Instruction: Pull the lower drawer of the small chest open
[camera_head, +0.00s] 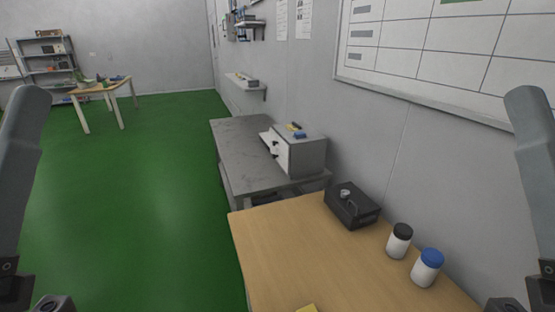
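A small grey chest (306,154) with a pale front stands on the grey table, against the wall side. Its front faces left, and dark spots that look like handles show on it. A pale part juts out to the left near the top of the front; I cannot tell whether it is an open upper drawer. The lower front is small and seen at a slant, so the lower drawer's state is unclear. Parts of my two arms show at the left and right picture edges, far from the chest. Neither gripper's fingers are in view.
The grey table (240,150) has bare room left of the chest. A wooden table (285,245) in front holds a black box (352,208), a black-lidded jar (399,242) and a blue-lidded jar (427,270). Small yellow and blue items lie on the chest. Green floor at left is clear.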

